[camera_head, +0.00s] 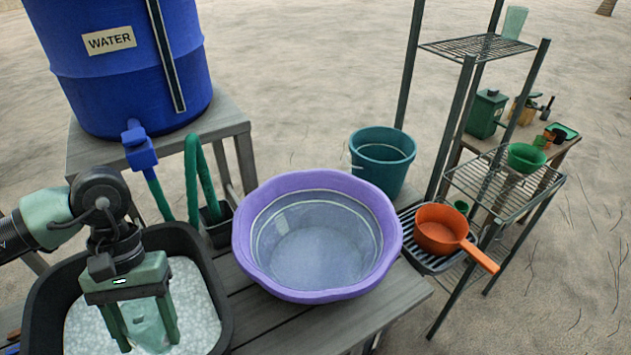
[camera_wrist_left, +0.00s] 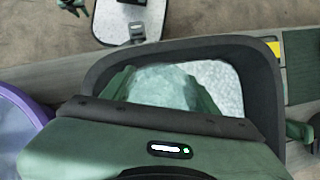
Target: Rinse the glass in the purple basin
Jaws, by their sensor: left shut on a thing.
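The purple basin (camera_head: 270,274) stands on the wooden bench in the middle of the head view, with what looks like clear water inside. Its rim shows at the left edge of the left wrist view (camera_wrist_left: 25,110). My left gripper (camera_head: 144,330) is over the black tub to the left of the basin, pointing down. Its fingers are shut on the pale green translucent glass (camera_head: 150,322), which also shows between the fingers in the left wrist view (camera_wrist_left: 163,88). The glass is within the tub's outline, above or among white foam-like contents; contact is unclear. My right gripper is not in view.
The black tub (camera_head: 222,318) has raised walls around the glass. A blue water barrel (camera_head: 120,75) with a tap (camera_head: 138,148) stands behind. A teal bucket (camera_head: 383,160), an orange pan (camera_head: 440,230) and a metal rack (camera_head: 480,180) are at the right.

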